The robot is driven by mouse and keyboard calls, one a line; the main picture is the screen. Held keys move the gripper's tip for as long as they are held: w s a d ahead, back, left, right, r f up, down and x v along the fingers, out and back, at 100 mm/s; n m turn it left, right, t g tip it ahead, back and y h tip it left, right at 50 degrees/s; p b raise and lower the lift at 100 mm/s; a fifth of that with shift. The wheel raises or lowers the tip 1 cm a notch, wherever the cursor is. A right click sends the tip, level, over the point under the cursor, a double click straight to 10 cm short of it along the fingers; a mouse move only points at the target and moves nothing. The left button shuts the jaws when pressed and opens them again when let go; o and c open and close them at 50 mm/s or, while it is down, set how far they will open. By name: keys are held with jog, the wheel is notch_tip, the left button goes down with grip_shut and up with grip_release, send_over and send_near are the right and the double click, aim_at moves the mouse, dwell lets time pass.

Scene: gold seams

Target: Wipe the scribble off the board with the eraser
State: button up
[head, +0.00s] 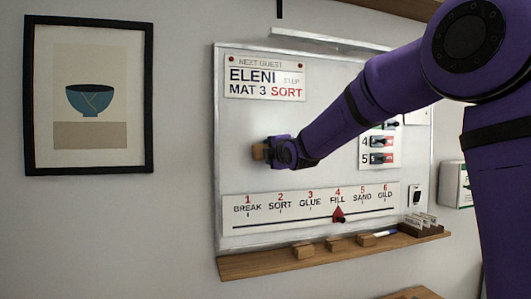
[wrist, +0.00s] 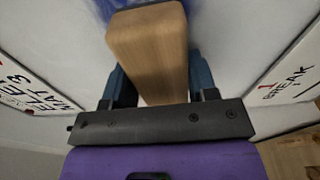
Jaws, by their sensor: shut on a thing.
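The whiteboard (head: 330,175) hangs on the wall with a metal frame. My gripper (head: 272,152) is at the left part of the board, between the upper sign and the lower scale strip. It is shut on the eraser (head: 258,153), a wooden block. In the wrist view the eraser (wrist: 148,50) sits between the two fingers of my gripper (wrist: 157,80), its far end at the board. A patch of blue scribble (wrist: 104,8) shows beside its far end. In the head view I cannot make out the scribble. Whether the eraser touches the board is unclear.
The name sign (head: 265,77) is above my gripper, the numbered strip (head: 310,208) below. A wooden ledge (head: 260,265) under the board holds several wooden blocks, a marker (head: 386,234) and a card box (head: 422,225). A framed bowl picture (head: 88,95) hangs at left.

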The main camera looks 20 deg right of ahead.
aim_at(262, 145)
jog(key=shift+d, duration=8.75)
jog(key=shift+w+a+r, duration=0.1)
jog(key=shift+a+r, duration=0.2)
jog(key=shift+a, duration=3.15)
jog(key=shift+a+r, duration=0.35)
jog(key=shift+a, duration=3.1)
jog(key=shift+w+a+r, duration=0.1)
jog(key=shift+a+r, duration=0.2)
jog(key=shift+a, duration=3.15)
